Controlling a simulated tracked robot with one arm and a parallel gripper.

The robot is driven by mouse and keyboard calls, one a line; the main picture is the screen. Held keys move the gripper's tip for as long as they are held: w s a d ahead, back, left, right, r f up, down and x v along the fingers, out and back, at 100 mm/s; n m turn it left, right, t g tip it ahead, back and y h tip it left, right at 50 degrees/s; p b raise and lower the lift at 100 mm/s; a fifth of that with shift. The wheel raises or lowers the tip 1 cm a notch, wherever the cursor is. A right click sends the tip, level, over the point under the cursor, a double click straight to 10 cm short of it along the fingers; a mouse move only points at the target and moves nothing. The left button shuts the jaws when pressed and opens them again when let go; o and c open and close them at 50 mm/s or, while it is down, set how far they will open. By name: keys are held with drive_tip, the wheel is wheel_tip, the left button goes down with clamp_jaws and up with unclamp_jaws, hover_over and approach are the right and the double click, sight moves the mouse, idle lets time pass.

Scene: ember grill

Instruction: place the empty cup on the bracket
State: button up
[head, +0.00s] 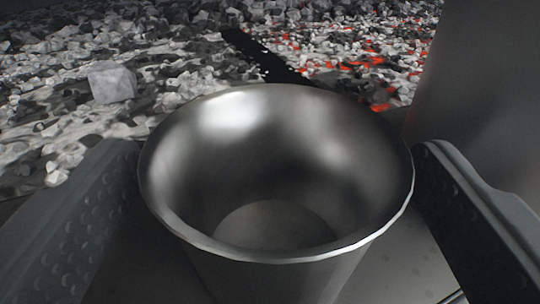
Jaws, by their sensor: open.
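An empty metal cup (275,220) stands upright in the middle of the head view, its round open rim facing up toward me. The inside is bare down to its flat bottom. My gripper (275,190) is open, with one dark studded finger on the left of the cup and one on the right. A narrow gap shows between the cup and the right finger; the left finger is very close to the rim, and I cannot tell whether it touches. No bracket can be made out in this view.
Behind the cup lies a bed of grey ash and coals (190,65), with glowing red embers (375,65) at the back right. A dark bar (265,58) crosses the bed. A pale block (112,82) lies at the left. A tall grey wall (480,90) stands close at the right.

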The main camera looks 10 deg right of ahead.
drive_tip(key=c, duration=1.2)
